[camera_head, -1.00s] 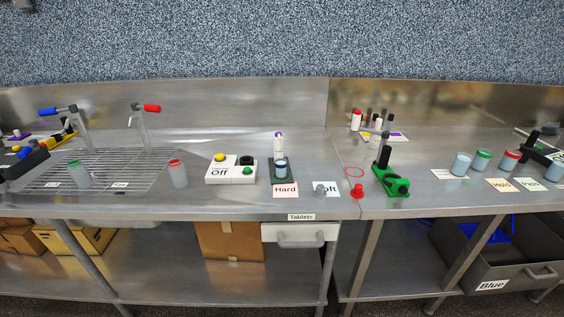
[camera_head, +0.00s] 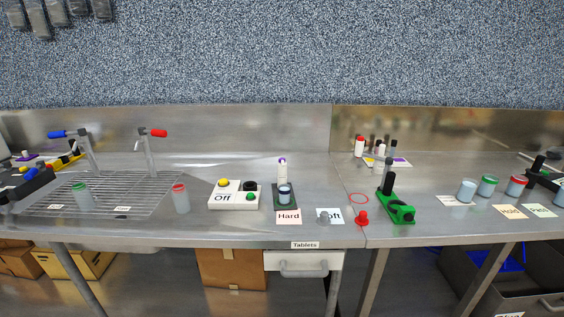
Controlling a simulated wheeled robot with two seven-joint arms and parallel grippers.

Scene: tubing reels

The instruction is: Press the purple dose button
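A small purple spot, which looks like the dose button (camera_head: 282,160), sits at the top of a slim white dispenser column (camera_head: 282,172) near the middle of the steel counter. The column stands upright on a dark green base (camera_head: 278,203). A cup with a dark rim (camera_head: 285,194) stands on that base, in front of the column. Whether the button is pressed is too small to tell. Neither of my grippers shows in the head view.
A "Hard" card (camera_head: 289,217) lies in front. A green press (camera_head: 396,210) and red-knobbed part (camera_head: 362,218) stand right. Wire rack (camera_head: 100,198) lies left.

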